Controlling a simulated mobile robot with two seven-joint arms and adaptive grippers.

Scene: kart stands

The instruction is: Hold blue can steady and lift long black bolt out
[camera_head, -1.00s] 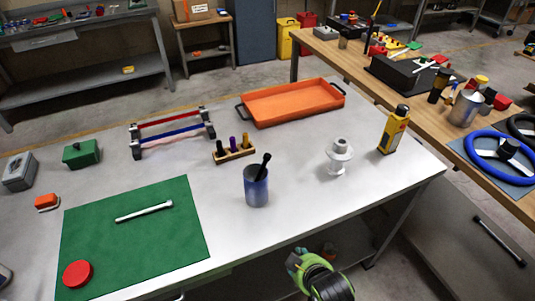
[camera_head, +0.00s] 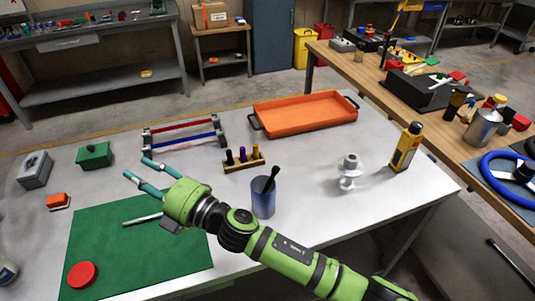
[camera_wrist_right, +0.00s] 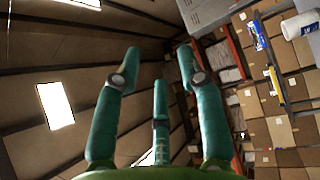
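The blue can (camera_head: 262,200) stands upright on the white table in the head view. The long black bolt (camera_head: 271,177) leans in it, its head and upper shank above the rim; its lower end is hidden inside. My right gripper (camera_head: 137,167) is open and empty, to the left of the can, above the table near the green mat. Its forearm passes in front of the can's lower edge. In the right wrist view, its teal fingers (camera_wrist_right: 159,70) are spread with nothing between them. My left gripper is not in view.
A silver bolt (camera_head: 143,219) and a red disc (camera_head: 82,275) lie on the green mat (camera_head: 100,235). A wooden peg block (camera_head: 243,163), an orange tray (camera_head: 305,115), a white spool (camera_head: 349,175) and a yellow bottle (camera_head: 405,148) stand around the can.

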